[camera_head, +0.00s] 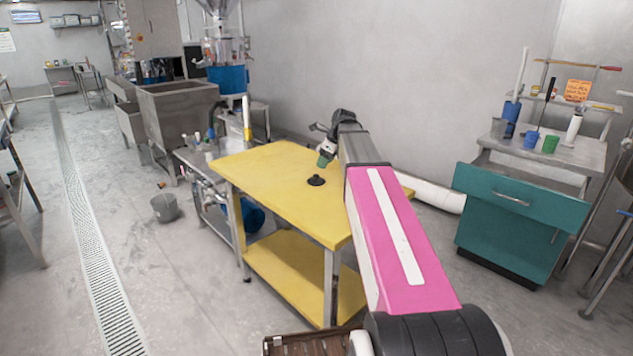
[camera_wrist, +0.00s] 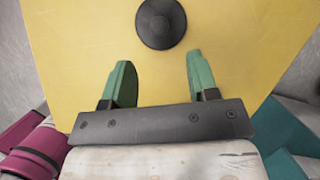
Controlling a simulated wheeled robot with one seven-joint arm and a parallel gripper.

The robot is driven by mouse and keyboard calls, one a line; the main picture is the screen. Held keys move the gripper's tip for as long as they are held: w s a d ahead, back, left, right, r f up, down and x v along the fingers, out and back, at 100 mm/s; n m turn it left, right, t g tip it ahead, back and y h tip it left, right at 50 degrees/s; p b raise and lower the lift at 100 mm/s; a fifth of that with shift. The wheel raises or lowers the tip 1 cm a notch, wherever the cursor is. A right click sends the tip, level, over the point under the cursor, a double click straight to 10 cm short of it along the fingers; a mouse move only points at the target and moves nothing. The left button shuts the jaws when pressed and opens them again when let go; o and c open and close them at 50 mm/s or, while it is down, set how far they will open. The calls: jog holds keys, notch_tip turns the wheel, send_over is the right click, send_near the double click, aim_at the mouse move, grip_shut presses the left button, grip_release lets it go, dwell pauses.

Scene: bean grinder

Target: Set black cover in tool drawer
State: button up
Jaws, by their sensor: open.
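The black cover (camera_head: 316,180) is a small round black piece with a raised knob, lying on the yellow table (camera_head: 260,185). In the wrist view the cover (camera_wrist: 161,23) is ahead of my gripper (camera_wrist: 158,72), roughly centred between its two green fingers and apart from them. My gripper is open and empty; in the head view it hangs above the table near the cover (camera_head: 325,160). The teal cabinet at the right has a drawer (camera_head: 515,199) with a metal handle. Its front looks pulled out, but its inside is hidden from this angle.
Cups and tools stand on the grey cabinet top (camera_head: 590,150) above the drawer. A grinder machine (camera_head: 225,75) stands behind the table. A bucket (camera_head: 164,208) is on the floor at left.

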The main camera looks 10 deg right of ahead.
aim_at(317, 175)
jog(key=x, duration=0.7)
jog(key=shift+w+a, duration=0.3)
jog(key=shift+a, duration=0.1)
grip_shut()
